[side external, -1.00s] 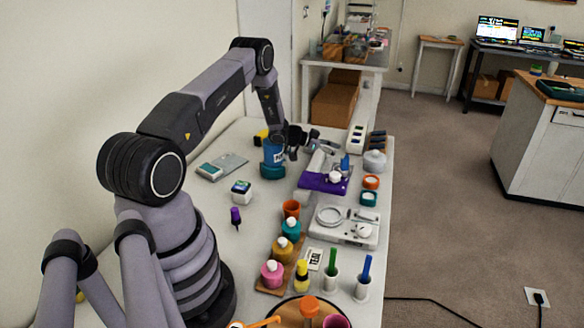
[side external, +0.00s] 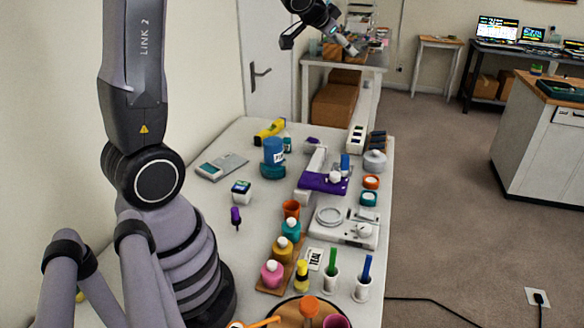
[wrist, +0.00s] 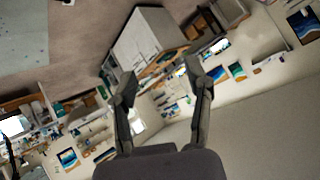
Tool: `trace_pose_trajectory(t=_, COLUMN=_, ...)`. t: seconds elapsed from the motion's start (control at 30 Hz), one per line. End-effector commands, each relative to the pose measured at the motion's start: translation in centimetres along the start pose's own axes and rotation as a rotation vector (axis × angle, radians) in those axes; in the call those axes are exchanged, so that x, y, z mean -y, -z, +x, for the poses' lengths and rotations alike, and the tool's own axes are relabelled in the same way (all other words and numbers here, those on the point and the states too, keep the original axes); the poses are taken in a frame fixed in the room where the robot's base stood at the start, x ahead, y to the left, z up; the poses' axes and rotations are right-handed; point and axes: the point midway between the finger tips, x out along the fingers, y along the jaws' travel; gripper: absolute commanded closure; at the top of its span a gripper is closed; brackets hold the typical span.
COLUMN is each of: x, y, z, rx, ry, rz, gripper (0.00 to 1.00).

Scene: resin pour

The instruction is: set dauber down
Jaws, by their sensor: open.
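A small purple-topped tool with a thin dark end (side external: 236,216), which may be the dauber, is on the bare table left of the orange cup. I cannot tell for certain that it is the dauber. My gripper is raised high above the far end of the table, at the top middle of the side view, well apart from everything on it. In the wrist view my gripper (wrist: 160,80) has its two fingers wide apart, with nothing between them. That view shows the room tilted, not the tabletop below.
A blue jar (side external: 273,158) and a yellow tool (side external: 269,130) stand at the back. A purple stand (side external: 322,182), a scale (side external: 343,231) and several capped bottles line the right side. A green stick (side external: 332,262) and blue stick (side external: 367,268) stand in white holders. The left-middle table is mostly clear.

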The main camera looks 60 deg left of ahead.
Motion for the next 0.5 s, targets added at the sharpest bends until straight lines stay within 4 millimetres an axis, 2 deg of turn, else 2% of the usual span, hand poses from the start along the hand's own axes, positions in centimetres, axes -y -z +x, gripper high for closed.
trace_pose_trajectory(t=0.03, x=-1.1, y=-0.2, z=-3.9, rx=0.025, ry=0.007, rz=-0.018, gripper=0.5)
trace_pose_trajectory(t=0.17, x=-4.1, y=-3.6, z=-12.2, rx=0.137, ry=-0.022, rz=-0.079, gripper=0.5)
trace_pose_trajectory(t=0.2, x=-5.2, y=-5.0, z=-14.6, rx=0.173, ry=-0.045, rz=-0.095, gripper=0.5)
trace_pose_trajectory(t=0.33, x=-8.5, y=-10.2, z=-20.9, rx=0.277, ry=-0.143, rz=-0.13, gripper=0.5)
trace_pose_trajectory(t=0.4, x=-10.0, y=-12.6, z=-23.4, rx=0.322, ry=-0.199, rz=-0.137, gripper=0.5)
trace_pose_trajectory(t=0.5, x=-11.4, y=-15.2, z=-25.6, rx=0.369, ry=-0.262, rz=-0.137, gripper=0.5)
